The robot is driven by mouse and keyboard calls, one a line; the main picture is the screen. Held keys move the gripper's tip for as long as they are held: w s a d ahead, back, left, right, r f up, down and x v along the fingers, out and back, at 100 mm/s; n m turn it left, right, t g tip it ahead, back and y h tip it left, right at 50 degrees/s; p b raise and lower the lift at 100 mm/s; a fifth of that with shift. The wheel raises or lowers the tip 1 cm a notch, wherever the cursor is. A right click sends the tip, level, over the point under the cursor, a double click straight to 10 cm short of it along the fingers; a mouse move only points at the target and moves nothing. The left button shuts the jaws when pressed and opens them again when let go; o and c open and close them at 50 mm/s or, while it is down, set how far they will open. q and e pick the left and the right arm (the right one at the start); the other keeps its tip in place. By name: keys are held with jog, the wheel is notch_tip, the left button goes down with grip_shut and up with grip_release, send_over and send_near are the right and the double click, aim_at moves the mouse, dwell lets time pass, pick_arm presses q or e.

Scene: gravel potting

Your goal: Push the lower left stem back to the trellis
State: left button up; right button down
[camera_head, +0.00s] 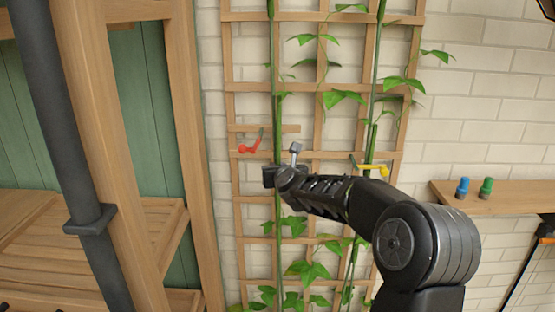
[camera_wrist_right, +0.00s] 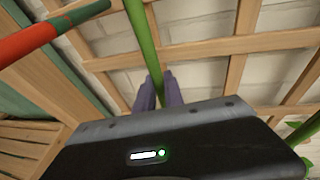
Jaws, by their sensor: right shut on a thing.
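The left green stem (camera_head: 277,110) runs up the wooden trellis (camera_head: 318,17). My right gripper (camera_head: 274,177) is at the lower part of this stem, just below a red clip (camera_head: 250,146). In the right wrist view the stem (camera_wrist_right: 143,45) passes down between the two fingers (camera_wrist_right: 158,90), which are shut on it. The gripper hides that piece of stem in the head view, and the gap between stem and trellis there cannot be judged. My left gripper is out of view.
A right stem (camera_head: 373,115) climbs the same trellis, with a yellow clip (camera_head: 374,169) on it behind my right arm. A shelf (camera_head: 490,198) with a blue peg (camera_head: 462,187) and a green peg (camera_head: 486,187) is at the right. A wooden frame (camera_head: 180,100) stands left of the trellis.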

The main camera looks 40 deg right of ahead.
jog(key=shift+w+d+r, duration=0.15)
jog(key=shift+w+d, duration=0.25)
jog(key=shift+w, duration=0.05)
jog(key=c, duration=1.4)
grip_release()
jog(key=shift+w, duration=0.1)
jog(key=shift+c, duration=0.2)
jog(key=v, duration=0.7)
jog(key=shift+s+b, duration=0.35)
jog(key=shift+b, duration=0.05)
jog(key=shift+a+r, duration=0.1)
jog(key=shift+r, duration=0.05)
